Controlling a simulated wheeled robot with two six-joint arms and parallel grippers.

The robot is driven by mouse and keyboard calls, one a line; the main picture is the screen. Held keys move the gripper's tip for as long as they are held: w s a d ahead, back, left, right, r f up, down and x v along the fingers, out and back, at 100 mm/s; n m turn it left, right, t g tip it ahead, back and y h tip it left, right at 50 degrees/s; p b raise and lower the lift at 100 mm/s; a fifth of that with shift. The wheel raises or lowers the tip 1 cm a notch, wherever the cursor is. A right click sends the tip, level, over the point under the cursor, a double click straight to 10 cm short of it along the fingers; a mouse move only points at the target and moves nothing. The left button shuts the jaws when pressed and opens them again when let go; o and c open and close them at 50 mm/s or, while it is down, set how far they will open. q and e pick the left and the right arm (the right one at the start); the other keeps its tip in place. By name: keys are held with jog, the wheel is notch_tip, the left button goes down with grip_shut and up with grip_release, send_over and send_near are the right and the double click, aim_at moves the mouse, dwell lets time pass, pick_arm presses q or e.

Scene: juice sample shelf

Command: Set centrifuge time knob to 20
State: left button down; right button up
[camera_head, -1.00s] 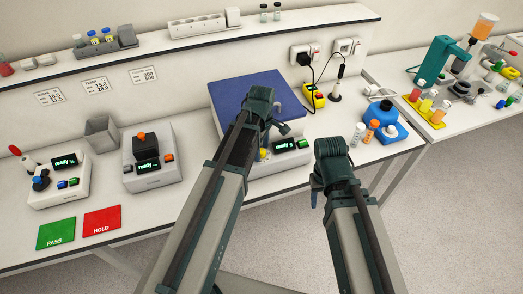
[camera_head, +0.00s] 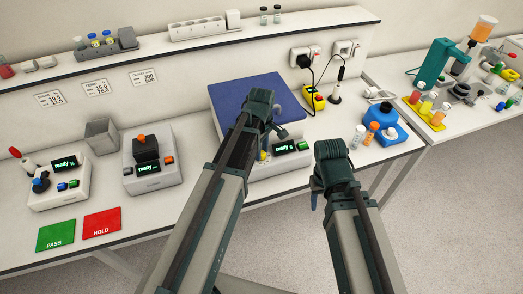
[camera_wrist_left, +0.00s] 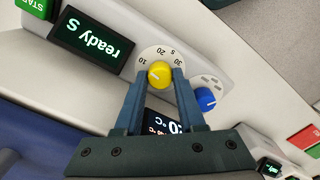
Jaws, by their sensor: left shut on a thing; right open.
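The centrifuge (camera_head: 250,95) is a white machine with a blue lid near the middle of the bench. Its yellow knob (camera_wrist_left: 159,74) sits on a white dial marked 10, 20 and 30 in the left wrist view. My left gripper (camera_wrist_left: 160,80) is shut on the yellow knob, one finger on each side. I cannot tell which number the knob points to. A green-lit display (camera_wrist_left: 92,45) beside it reads "ready S". In the head view my left gripper (camera_head: 263,125) partly hides the knob. My right gripper (camera_head: 317,195) is open and empty in front of the bench.
A blue knob (camera_wrist_left: 205,99) is close beside the dial. Green PASS (camera_head: 56,234) and red HOLD (camera_head: 102,223) pads lie at the front left. The floor on the right is clear.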

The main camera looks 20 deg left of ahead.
pick_arm(q)
jog(key=m, duration=1)
dwell(0.6)
jog(key=c, duration=0.5)
grip_release()
notch_tip(320, 180, up, 14)
jog(key=p, duration=1.3)
jog(key=shift+p, duration=0.4)
